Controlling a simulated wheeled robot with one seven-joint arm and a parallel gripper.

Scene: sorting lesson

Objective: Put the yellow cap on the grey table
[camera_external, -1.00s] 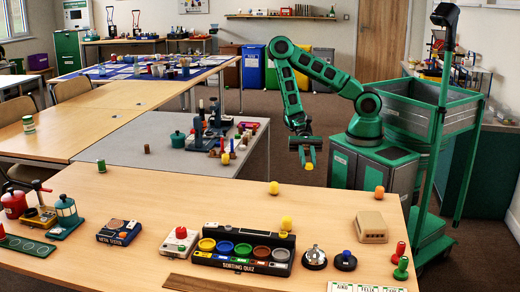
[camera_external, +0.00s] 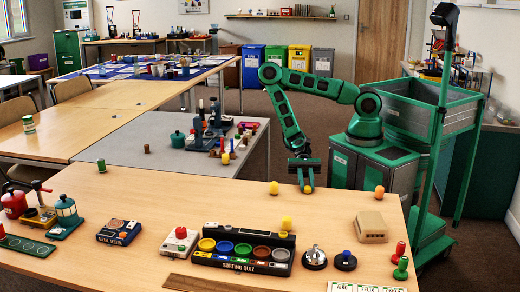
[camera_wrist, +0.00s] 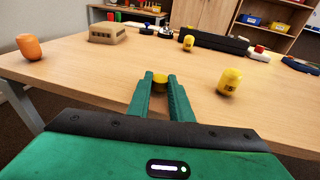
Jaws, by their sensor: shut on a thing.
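My gripper (camera_external: 306,183) is shut on a yellow cap (camera_wrist: 160,77), a small rounded piece gripped between the green fingertips in the wrist view. In the external view the cap (camera_external: 307,189) shows just below the fingers, by the far edge of the front wooden table (camera_external: 225,210). I cannot tell whether it touches the tabletop. The grey table (camera_external: 120,148) stands behind and to the left, with a bare front part.
Another yellow piece (camera_external: 273,187) stands close to the gripper; it also shows in the wrist view (camera_wrist: 230,82). A further yellow piece (camera_external: 286,222) is by the sorting rack (camera_external: 240,262). An orange piece (camera_external: 379,192) and beige box (camera_external: 370,225) are to the right. Several tools (camera_external: 205,125) fill the grey table's back right.

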